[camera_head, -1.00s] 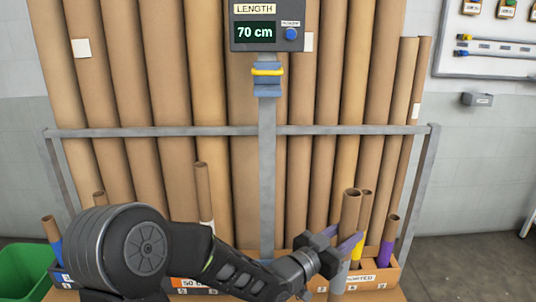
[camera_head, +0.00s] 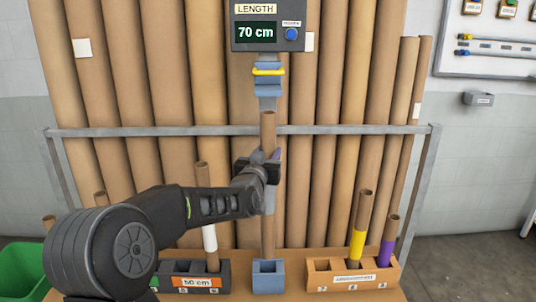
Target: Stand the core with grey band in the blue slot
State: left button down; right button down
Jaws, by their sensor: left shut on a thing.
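My left gripper (camera_head: 268,170) is shut on a brown cardboard core (camera_head: 268,132). The core stands upright in front of the grey post. A greyish stretch shows on it just below the fingers, partly covered by them. The blue slot (camera_head: 268,280) is a small blue-grey block on the bench, directly below the core. The core's lower end meets the slot's top edge in the picture; I cannot tell whether it is inside or just behind or above it. My right gripper is not in view.
The orange-brown box (camera_head: 318,280) at right holds a yellow-banded core (camera_head: 358,240) and a purple-banded core (camera_head: 387,250). The dark rack at left, labelled 50 cm (camera_head: 196,282), holds a white-banded core (camera_head: 208,235). A display (camera_head: 266,28) reading 70 cm hangs above.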

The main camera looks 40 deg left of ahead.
aim_at(266, 201)
pick_arm(q)
jog(key=shift+f, duration=0.15)
notch_tip(266, 201, down, 10)
jog(key=b, duration=0.8)
jog(key=shift+r, duration=0.2)
dwell(0.3)
jog(key=shift+f+b, duration=0.2)
jog(key=shift+b, duration=0.2)
dwell(0.4)
jog(key=shift+f+b, duration=2.15)
jog(key=shift+f, duration=0.05)
jog(key=c, duration=0.8)
grip_release()
